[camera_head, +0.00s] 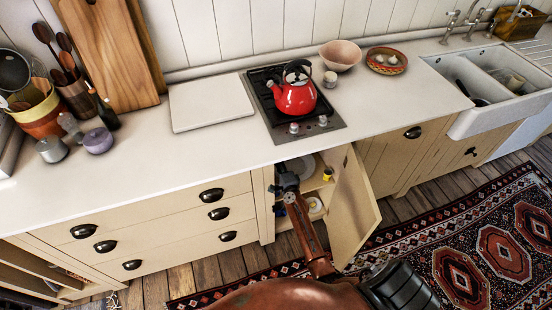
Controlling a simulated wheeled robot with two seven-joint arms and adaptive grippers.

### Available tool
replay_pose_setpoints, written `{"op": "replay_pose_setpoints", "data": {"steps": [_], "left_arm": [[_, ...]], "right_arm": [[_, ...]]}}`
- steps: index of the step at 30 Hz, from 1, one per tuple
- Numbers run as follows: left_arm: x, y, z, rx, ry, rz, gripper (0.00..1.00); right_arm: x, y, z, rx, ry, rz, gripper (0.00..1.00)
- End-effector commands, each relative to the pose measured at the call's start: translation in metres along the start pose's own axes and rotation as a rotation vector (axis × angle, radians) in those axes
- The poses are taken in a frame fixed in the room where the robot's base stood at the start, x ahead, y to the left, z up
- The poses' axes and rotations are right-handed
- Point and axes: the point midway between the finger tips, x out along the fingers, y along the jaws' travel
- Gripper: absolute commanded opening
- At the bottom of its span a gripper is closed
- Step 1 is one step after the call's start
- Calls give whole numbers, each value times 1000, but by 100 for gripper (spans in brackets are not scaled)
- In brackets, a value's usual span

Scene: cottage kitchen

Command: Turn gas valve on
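The cupboard under the hob is open. Its pale door (354,208) is swung out to the right. My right gripper (287,182) is at the left side of the opening, at the end of a reddish-brown arm link. It is dark and small there, and its fingers cannot be told apart. A small yellow item (327,174) shows inside the cupboard, to the right of the gripper. I cannot make out a gas valve for certain; the arm and shadow hide part of the inside. My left gripper is not in view.
A red kettle (296,94) stands on the black gas hob (325,128). Closed drawers (165,225) are left of the cupboard. The white worktop (190,155) is above the opening. A patterned rug (470,245) covers the floor at right.

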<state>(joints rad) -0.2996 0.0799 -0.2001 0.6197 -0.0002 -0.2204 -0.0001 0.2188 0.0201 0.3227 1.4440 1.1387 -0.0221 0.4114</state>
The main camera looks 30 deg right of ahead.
Motion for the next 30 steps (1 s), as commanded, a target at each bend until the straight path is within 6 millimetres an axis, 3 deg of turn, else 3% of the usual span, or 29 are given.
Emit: {"op": "replay_pose_setpoints", "data": {"steps": [8,20,30], "left_arm": [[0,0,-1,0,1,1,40],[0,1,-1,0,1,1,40],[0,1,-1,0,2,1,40]], "right_arm": [[2,-1,2,-1,-2,-1,27],[1,-1,2,-1,-2,-1,0],[1,0,1,-8,-2,0,0]]}}
